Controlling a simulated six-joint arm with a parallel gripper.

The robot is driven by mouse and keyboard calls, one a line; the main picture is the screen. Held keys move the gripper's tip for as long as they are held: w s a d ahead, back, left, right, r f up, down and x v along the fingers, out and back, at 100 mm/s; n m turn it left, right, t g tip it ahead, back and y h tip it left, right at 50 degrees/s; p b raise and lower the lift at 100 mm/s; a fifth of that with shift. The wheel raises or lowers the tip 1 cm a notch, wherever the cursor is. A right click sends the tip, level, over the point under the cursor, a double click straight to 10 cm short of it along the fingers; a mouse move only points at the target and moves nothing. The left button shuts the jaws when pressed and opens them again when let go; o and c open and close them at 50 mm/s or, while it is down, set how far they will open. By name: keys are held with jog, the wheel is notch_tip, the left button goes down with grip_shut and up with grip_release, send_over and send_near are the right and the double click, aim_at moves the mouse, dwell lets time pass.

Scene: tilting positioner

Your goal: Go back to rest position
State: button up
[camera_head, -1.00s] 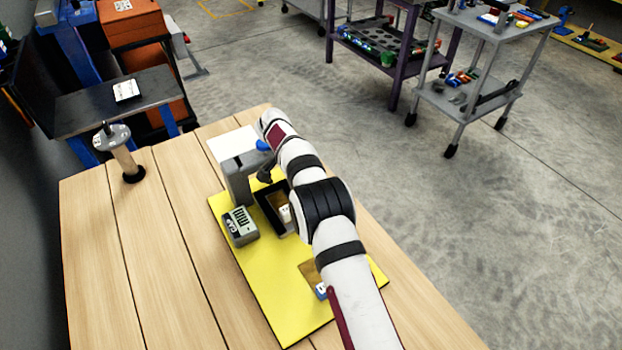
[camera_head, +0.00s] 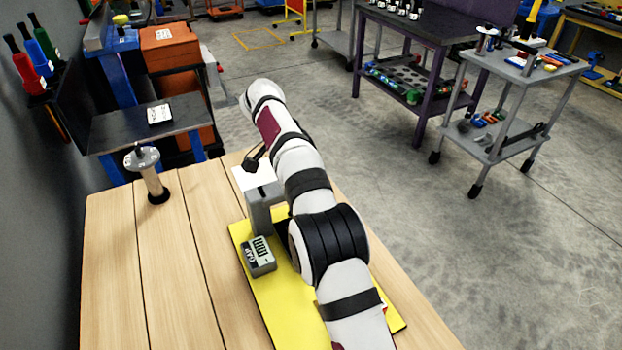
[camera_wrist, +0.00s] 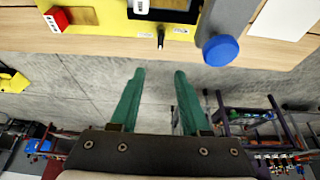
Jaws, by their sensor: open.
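My gripper (camera_wrist: 157,78) is open and empty in the wrist view, its two green fingers apart over the grey floor beyond the table edge. In the head view my arm runs up over the yellow board (camera_head: 262,300), and my fingers are hidden. The grey positioner stand (camera_head: 263,212) with a white top is left of my arm. In the wrist view its blue knob (camera_wrist: 221,51) lies right of my fingers, apart from them. A black tray (camera_wrist: 190,14) with a white block (camera_wrist: 141,6) in it shows at the top.
A grey labelled box (camera_head: 259,256) sits on the board. A round-topped post (camera_head: 150,178) stands at the left on the wooden table (camera_head: 185,270). A red and white block (camera_wrist: 57,19) is on the board's edge. A grey cart (camera_head: 500,140) and a purple table (camera_head: 425,35) stand beyond open floor.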

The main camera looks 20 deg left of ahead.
jog(key=shift+r, duration=0.1)
dwell(0.3)
jog(key=s+d+r+n+g+y, duration=0.1)
jog(key=s+d+r, duration=0.4)
jog(key=d, duration=0.4)
jog(key=s+d+r+n+g+y, duration=0.1)
jog(key=s+d+r+g, duration=0.1)
jog(key=s+d+r, duration=0.35)
jog(key=s+d+f+y, duration=0.1)
jog(key=s+d+f, duration=0.2)
jog(key=s, duration=0.5)
jog(key=s+d+f+n+y, duration=0.1)
jog(key=s+d+f, duration=0.1)
jog(key=s, duration=0.7)
jog(key=s+d+f+y, duration=0.1)
jog(key=s+d+f, duration=0.2)
jog(key=s, duration=0.6)
jog(key=shift+d+f+n, duration=0.3)
jog(key=shift+d, duration=0.65)
